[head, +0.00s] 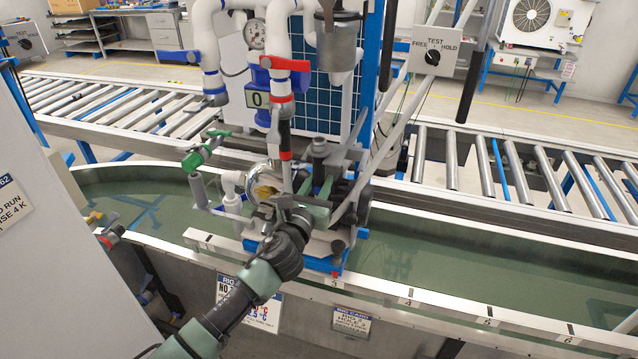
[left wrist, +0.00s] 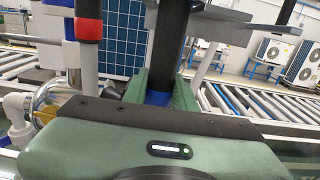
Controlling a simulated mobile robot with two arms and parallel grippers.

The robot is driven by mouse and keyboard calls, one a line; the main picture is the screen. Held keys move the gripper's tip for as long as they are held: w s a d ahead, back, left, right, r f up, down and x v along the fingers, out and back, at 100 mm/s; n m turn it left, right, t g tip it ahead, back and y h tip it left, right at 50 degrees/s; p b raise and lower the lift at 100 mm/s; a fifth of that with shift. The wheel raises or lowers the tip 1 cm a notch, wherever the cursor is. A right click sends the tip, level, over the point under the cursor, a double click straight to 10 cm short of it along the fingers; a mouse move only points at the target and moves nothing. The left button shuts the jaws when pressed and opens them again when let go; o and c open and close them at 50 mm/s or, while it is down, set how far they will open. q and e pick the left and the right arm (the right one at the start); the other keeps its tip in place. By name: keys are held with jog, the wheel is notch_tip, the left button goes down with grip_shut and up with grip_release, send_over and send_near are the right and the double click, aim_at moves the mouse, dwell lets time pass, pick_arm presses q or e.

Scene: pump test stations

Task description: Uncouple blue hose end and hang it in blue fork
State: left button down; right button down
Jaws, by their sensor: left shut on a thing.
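My left gripper (head: 316,203) reaches in from below to the pump rig. In the left wrist view its two green fingers (left wrist: 160,88) are shut on the blue hose end (left wrist: 158,97), an upright black hose piece with a blue band. In the head view my own gripper and nearby parts largely hide this hose end. Whether it is still joined to a coupling below cannot be seen. A black hose with a red band (head: 285,155) hangs to the left, also in the left wrist view (left wrist: 88,28). I cannot make out the blue fork. My right gripper is not in view.
White pipes (head: 278,30) with a gauge (head: 254,34) and a red lever (head: 285,63) rise above the rig. A green-handled valve (head: 205,149) is to its left. A TEST switch box (head: 434,54) stands right. The water trough (head: 450,255) runs beneath; roller conveyors (head: 510,180) lie behind.

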pick_arm(q)
jog(key=shift+r, duration=0.1)
jog(key=c, duration=1.1)
grip_release()
jog(key=shift+o, duration=0.2)
jog(key=shift+s, duration=0.1)
jog(key=v, duration=0.7)
jog(key=shift+s, duration=0.3)
jog(key=shift+a, duration=0.1)
